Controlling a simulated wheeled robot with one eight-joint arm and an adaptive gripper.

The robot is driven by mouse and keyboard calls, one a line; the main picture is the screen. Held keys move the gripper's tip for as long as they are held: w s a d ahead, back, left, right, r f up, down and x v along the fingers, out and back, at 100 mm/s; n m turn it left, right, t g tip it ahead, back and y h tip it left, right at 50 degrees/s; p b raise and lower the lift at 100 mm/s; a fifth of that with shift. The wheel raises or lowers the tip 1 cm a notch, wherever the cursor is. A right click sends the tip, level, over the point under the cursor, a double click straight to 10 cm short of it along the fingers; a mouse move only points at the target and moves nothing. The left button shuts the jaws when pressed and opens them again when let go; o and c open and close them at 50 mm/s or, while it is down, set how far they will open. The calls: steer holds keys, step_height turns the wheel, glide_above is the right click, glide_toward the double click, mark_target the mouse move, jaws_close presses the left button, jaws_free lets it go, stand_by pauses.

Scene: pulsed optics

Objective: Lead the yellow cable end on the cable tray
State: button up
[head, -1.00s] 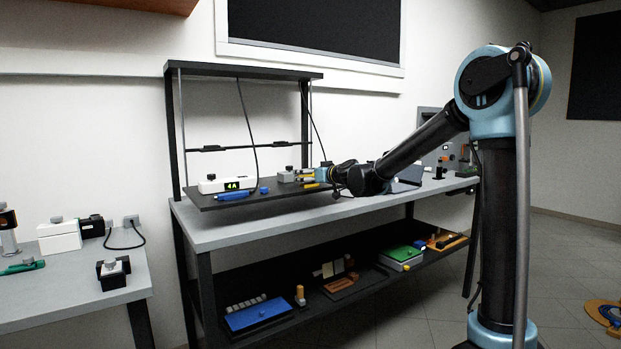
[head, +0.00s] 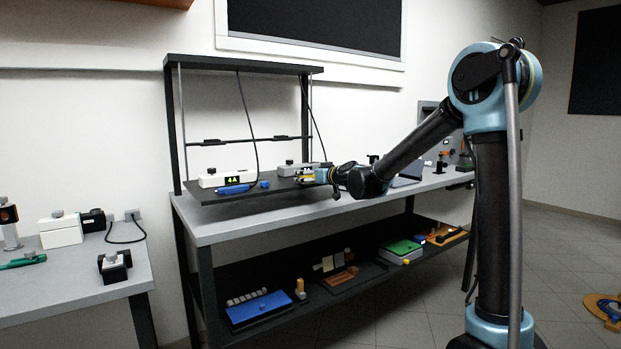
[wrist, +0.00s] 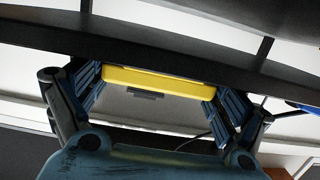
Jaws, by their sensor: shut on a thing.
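The yellow cable end (wrist: 160,82) is a yellow bar lying across the wrist view between both fingers of my gripper (wrist: 158,88). My gripper is shut on it. In the head view my gripper (head: 306,178) holds the yellow piece just above the right part of a dark raised board (head: 212,197) on the bench. A dark rail (head: 245,141) runs between the rack posts above. I cannot tell which of these is the cable tray. Any cable trailing from the yellow end is hard to make out.
On the board stand a white box (head: 212,180) reading "4A", a blue piece (head: 235,189) and a grey box (head: 290,169) close behind my gripper. Thin black cables (head: 247,115) hang from the rack top. The bench front (head: 260,225) is clear.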

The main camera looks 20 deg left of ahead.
steer(key=o, duration=1.4)
steer(key=shift+f, duration=0.1)
steer(key=shift+c, duration=0.2)
steer(key=v, duration=1.2)
steer(key=shift+w, duration=0.1)
steer(key=s+d+f+m+g+h, duration=0.2)
steer(key=s+d+f, duration=0.5)
steer(key=d, duration=0.4)
steer(key=s+d+f+m+g+h, duration=0.2)
steer(key=s+d+f+h, duration=0.2)
steer(key=s+d+f, duration=0.3)
steer(key=s+d+f+m+g+h, duration=0.2)
steer(key=s+d+f, duration=0.5)
steer(key=s+d, duration=0.4)
steer(key=d+h, duration=0.1)
steer(key=d, duration=0.4)
steer(key=shift+d, duration=0.35)
steer(key=s+d+f+m+h, duration=0.1)
steer(key=s+d+f, duration=0.1)
steer(key=s, duration=0.1)
steer(key=s+d+f+m+g+h, duration=0.1)
steer(key=s+d+f, duration=0.1)
steer(key=s+d, duration=0.1)
steer(key=s+d+f+m+g+h, duration=0.1)
steer(key=s+d+f, duration=0.1)
steer(key=s+d, duration=0.1)
steer(key=shift+s+m, duration=0.15)
steer(key=shift+m, duration=0.25)
steer(key=shift+c, duration=0.2)
